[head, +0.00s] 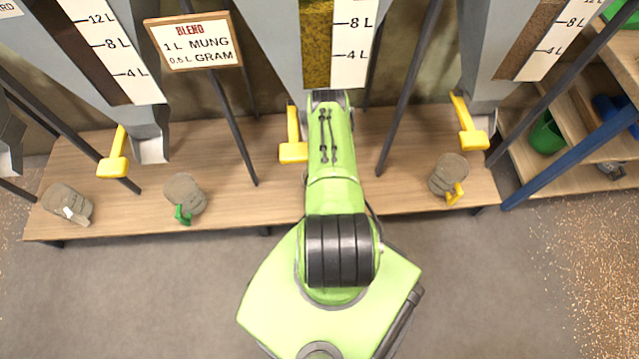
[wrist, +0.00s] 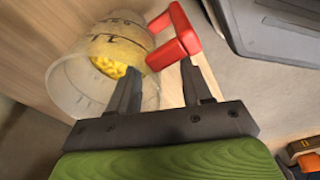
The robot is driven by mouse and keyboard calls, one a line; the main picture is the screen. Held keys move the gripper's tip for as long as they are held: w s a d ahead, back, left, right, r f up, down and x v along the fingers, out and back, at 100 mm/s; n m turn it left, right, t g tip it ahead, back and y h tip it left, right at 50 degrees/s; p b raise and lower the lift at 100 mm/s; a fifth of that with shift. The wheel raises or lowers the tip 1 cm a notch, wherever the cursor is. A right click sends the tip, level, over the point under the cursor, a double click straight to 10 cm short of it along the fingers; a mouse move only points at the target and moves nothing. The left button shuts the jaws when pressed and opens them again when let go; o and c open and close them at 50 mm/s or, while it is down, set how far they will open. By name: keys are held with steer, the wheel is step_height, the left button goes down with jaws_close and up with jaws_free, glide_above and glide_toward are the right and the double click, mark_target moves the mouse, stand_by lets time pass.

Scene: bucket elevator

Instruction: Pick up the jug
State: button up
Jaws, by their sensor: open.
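The jug (wrist: 75,82) shows in the wrist view, a clear vessel with dark level marks, a red handle (wrist: 173,52) and some yellow grains (wrist: 108,67) inside. It stands on the wooden bench, and its handle is on the right side in that view. My gripper (wrist: 163,75) is open. In the picture its two dark fingers lie just below the red handle, with the left finger in front of the jug's wall. Whether they touch is not clear. In the head view my green arm hides the jug and my gripper.
A shelf (head: 575,175) is at right.

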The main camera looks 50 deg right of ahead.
jaws_close()
stand_by(1.3)
